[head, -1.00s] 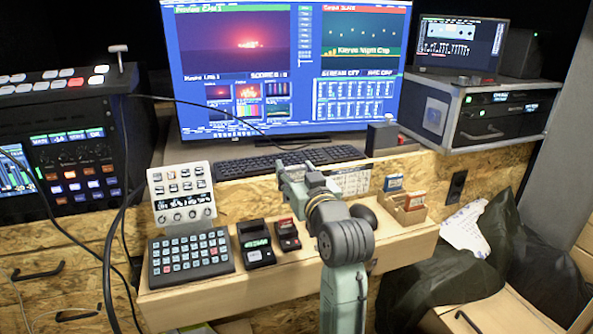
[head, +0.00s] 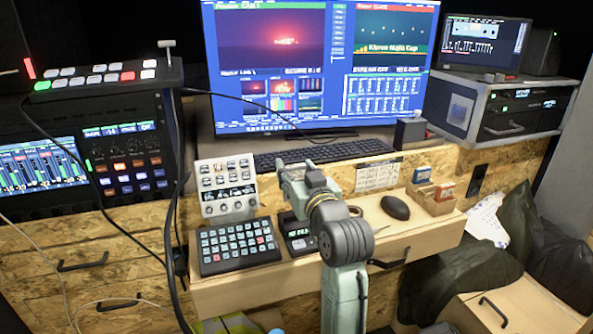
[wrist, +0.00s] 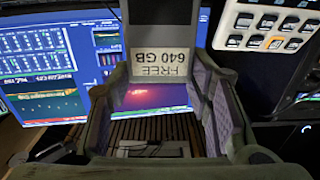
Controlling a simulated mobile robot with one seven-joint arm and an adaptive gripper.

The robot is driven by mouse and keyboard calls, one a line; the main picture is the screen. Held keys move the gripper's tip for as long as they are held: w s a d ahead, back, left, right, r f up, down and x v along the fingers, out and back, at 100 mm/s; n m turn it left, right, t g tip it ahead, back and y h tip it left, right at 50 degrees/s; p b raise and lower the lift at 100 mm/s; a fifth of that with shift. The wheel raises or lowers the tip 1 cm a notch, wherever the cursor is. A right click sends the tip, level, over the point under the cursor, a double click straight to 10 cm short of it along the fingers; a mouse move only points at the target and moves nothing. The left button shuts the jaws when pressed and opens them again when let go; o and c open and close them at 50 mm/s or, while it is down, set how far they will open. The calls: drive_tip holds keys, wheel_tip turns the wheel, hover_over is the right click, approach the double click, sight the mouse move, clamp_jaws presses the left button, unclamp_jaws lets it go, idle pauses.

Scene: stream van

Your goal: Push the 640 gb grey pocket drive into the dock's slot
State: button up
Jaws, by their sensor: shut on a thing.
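The grey pocket drive (wrist: 160,12) is between the fingers of my gripper (wrist: 160,72) in the wrist view. Its pale label (wrist: 158,65) reads "FREE 640 GB" upside down. In the head view my gripper (head: 287,176) is above the back of the wooden desk shelf, between the white button panel and a paper sheet; the drive cannot be made out there. A small black device with a lit green display (head: 297,232) sits on the shelf, partly behind my arm. It may be the dock, but I cannot see a slot.
A black keypad (head: 238,247) and a white button panel (head: 226,189) stand left of the black device. A mouse (head: 396,207) and a cardboard box of small cartridges (head: 437,199) are at the right. The keyboard (head: 318,153) and monitor (head: 320,65) are behind. Cables hang at the left.

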drive_tip(key=shift+f, duration=0.1)
drive_tip(key=shift+f+b, duration=1.75)
drive_tip(key=shift+f, duration=0.6)
drive_tip(key=shift+f+b, duration=1.9)
drive_tip(key=shift+f, duration=0.65)
drive_tip(key=o, duration=1.3)
